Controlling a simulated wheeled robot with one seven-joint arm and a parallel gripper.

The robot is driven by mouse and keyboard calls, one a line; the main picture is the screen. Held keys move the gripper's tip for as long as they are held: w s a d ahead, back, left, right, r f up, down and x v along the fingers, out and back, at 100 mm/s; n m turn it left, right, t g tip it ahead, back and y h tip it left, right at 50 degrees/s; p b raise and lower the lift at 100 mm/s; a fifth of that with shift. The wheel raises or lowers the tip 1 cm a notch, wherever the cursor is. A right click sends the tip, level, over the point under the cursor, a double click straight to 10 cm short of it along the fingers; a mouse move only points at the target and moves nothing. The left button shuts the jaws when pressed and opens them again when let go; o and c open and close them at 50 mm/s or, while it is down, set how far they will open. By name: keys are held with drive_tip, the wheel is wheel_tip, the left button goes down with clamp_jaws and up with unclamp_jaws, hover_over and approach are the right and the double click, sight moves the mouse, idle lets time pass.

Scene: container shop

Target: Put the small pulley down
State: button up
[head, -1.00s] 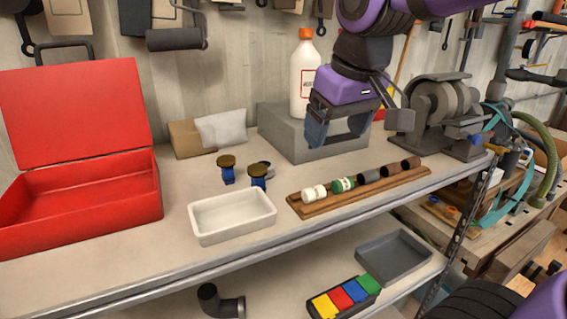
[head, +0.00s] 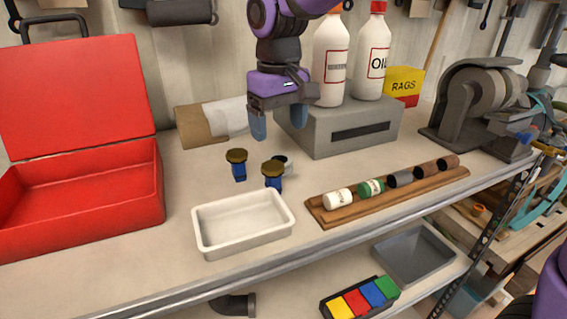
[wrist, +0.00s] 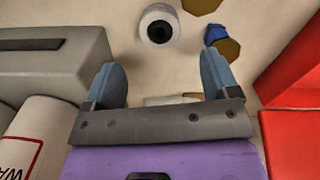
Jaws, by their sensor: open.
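A small round grey-white piece with a dark centre, which looks like the small pulley (wrist: 159,24), lies on the bench in the wrist view. In the head view the pulley (head: 288,166) is partly hidden behind a blue piece with a brass-coloured top (head: 273,174). A second such piece (head: 238,165) stands to its left. My gripper (head: 279,124) is open and empty, above the bench by the grey box's left end. In the wrist view the pulley lies beyond the tips of my gripper (wrist: 161,65), apart from both fingers.
A white tray (head: 243,253) stands in front of the blue pieces. A wooden rack (head: 398,205) of small cylinders is to the right. A red toolbox (head: 80,222) stands at left. The grey box (head: 345,142) carries bottles. Bench between toolbox and tray is clear.

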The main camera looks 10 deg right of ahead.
drive_tip(key=shift+s+f, duration=0.15)
drive_tip(key=shift+f, duration=1.95)
drive_tip(key=shift+s+f, duration=0.1)
drive_tip(key=shift+f, duration=2)
drive_tip(key=c, duration=1)
drive_tip(key=shift+r, duration=0.1)
wheel_tip(320, 180, up, 10)
drive_tip(key=shift+s, duration=0.1)
